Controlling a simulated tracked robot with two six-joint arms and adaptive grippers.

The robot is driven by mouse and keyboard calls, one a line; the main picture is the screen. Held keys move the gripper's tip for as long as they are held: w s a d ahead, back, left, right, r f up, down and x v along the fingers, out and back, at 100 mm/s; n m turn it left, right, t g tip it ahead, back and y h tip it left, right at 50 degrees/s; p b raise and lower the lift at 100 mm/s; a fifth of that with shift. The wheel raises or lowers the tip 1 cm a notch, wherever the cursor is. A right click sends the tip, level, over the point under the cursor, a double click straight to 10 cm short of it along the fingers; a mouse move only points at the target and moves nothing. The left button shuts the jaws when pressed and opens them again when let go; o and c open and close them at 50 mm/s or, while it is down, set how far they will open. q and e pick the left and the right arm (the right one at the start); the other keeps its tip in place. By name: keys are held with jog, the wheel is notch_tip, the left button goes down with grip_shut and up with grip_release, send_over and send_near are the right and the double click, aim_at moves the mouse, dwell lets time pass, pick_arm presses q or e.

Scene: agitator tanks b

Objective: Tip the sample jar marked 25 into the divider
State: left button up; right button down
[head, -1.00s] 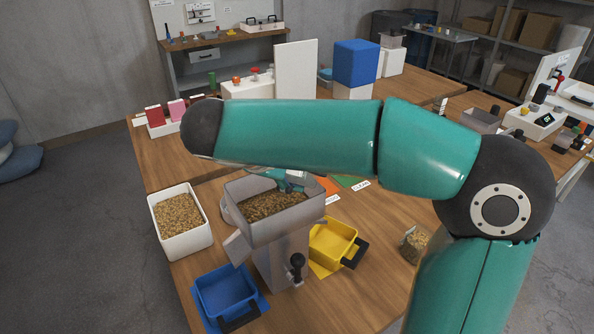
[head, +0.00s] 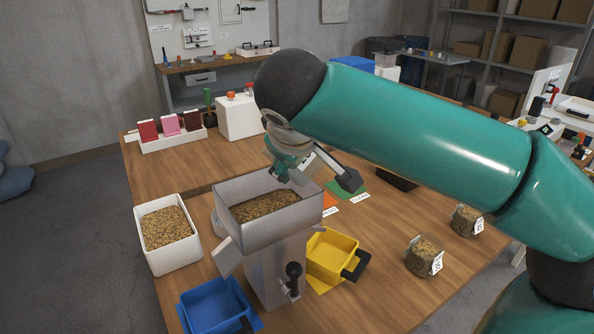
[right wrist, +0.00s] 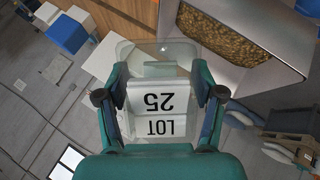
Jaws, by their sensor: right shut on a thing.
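My right gripper (right wrist: 160,110) is shut on a clear jar with a white label reading LOT 25 (right wrist: 158,102), upside down in the right wrist view. The jar looks clear inside, with no grain that I can make out. In the head view my right gripper (head: 305,172) is just above the back right rim of the divider, and the arm and wrist mostly hide the jar. The divider is a grey hopper (head: 268,232) with grain (head: 264,205) in it; the hopper also shows in the right wrist view (right wrist: 285,35). My left gripper is not in view.
A blue pan (head: 212,303) and a yellow pan (head: 331,250) flank the divider. A white bin of grain (head: 140,240) stands left. Red, pink and brown blocks (head: 170,125) are behind. The front right tabletop is clear.

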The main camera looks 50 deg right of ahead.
jog(key=shift+t, duration=0.3)
jog(key=shift+f+b, duration=0.2)
jog(key=shift+b, duration=0.55)
jog(key=b, duration=0.1)
jog(key=m+t+b, duration=0.1)
jog(key=b, duration=0.1)
jog(key=t+y+b, duration=0.1)
jog(key=shift+w+a+f, duration=0.1)
jog(key=shift+w+f, duration=0.15)
jog(key=shift+f, duration=0.05)
jog(key=shift+w+m+t+b, duration=0.1)
jog(key=shift+m+t+b, duration=0.35)
jog(key=shift+b, duration=0.4)
jog(key=shift+a+r, duration=0.1)
jog(key=shift+r, duration=0.05)
jog(key=t+b, duration=0.1)
jog(key=b, duration=0.1)
jog(key=f+m+t+y+b, duration=0.1)
jog(key=b, duration=0.2)
jog(key=shift+w+a+f, duration=0.1)
jog(key=shift+w+a, duration=0.05)
jog(key=shift+w, duration=0.2)
jog(key=b, duration=0.2)
jog(key=m+t+b, duration=0.1)
jog(key=b, duration=0.1)
jog(key=shift+w+a+f+t, duration=0.15)
jog(key=shift+w+f+t, duration=0.1)
jog(key=shift+w+f, duration=0.1)
jog(key=shift+w+r, duration=0.1)
jog(key=shift+r, duration=0.1)
